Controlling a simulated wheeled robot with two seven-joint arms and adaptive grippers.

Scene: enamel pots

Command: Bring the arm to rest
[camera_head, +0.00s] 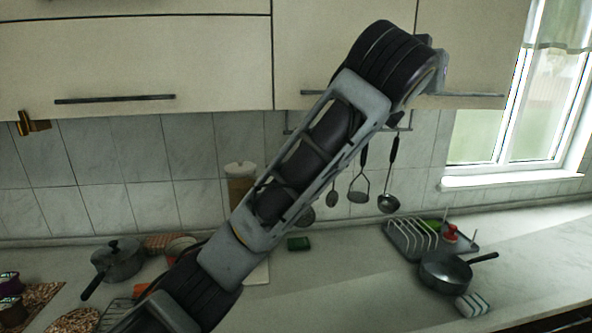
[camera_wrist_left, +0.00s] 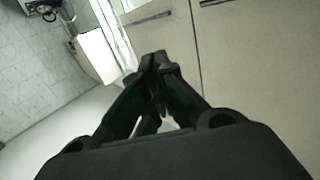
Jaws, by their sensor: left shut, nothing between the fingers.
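My left arm (camera_head: 300,170) comes in from the lower left of the head view and reaches up to the right, in front of the wall cupboards. Its wrist end is in front of the right cupboard door; the fingers are hidden behind it there. In the left wrist view my left gripper (camera_wrist_left: 160,62) shows its dark fingertips together, with nothing between them. A cupboard front (camera_wrist_left: 255,65) and the window side lie beyond the fingers. My right gripper is in neither view.
A lidded pot (camera_head: 117,264) stands at the counter's left, and a pan (camera_head: 443,275) at the right near a dish rack (camera_head: 408,240). Ladles (camera_head: 388,203) hang from a rail. Cupboard doors (camera_head: 140,60) are close behind the arm.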

